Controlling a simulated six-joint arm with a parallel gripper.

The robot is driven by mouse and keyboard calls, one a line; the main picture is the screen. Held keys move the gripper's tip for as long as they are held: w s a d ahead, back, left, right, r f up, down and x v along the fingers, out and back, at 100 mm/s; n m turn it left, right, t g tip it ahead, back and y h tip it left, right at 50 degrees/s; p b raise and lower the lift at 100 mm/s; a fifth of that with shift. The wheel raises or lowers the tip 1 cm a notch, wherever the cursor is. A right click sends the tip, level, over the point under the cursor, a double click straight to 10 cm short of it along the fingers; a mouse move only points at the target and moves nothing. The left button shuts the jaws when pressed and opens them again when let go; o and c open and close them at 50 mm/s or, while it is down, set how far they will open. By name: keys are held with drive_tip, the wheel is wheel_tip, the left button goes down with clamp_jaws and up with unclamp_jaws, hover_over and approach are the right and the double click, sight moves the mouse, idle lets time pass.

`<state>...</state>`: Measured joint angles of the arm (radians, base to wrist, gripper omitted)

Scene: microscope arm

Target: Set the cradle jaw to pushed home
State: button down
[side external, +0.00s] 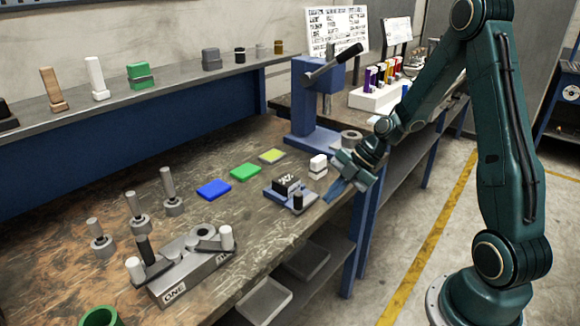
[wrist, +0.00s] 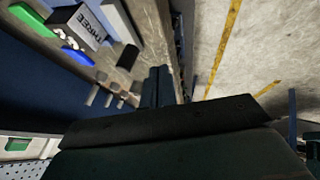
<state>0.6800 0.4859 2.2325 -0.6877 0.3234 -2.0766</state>
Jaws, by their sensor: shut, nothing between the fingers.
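The cradle (side external: 280,195) is a small blue fixture near the bench's front edge, with a dark block (side external: 286,184) marked in white sitting in it. A black knob (side external: 298,202) stands at its front; I take it to be the jaw's handle. In the wrist view a block labelled THREE (wrist: 82,27) shows at upper left, with a black knob (wrist: 127,57) beside it. My gripper (side external: 331,194) is shut and empty, right of the cradle and apart from the knob. Its fingers (wrist: 157,84) are together in the wrist view. How far the jaw sits from home cannot be told.
Blue (side external: 214,189), green (side external: 246,172) and yellow-green (side external: 272,156) pads lie to the left. A blue press (side external: 312,125) stands behind. A grey lever fixture (side external: 192,268) and several pegs stand front left.

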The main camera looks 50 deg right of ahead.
sight(306, 197)
drive_tip(key=shift+w+a+f, duration=0.25)
drive_tip(key=shift+w, duration=0.55)
drive_tip(key=shift+w+a+f, duration=0.25)
drive_tip(key=shift+w+a, duration=0.05)
drive_tip(key=shift+w, duration=0.45)
drive_tip(key=shift+w+a+f, duration=0.25)
drive_tip(key=shift+w, duration=0.55)
drive_tip(key=shift+w, duration=0.1)
drive_tip(key=shift+w, duration=2)
drive_tip(key=shift+s, duration=0.1)
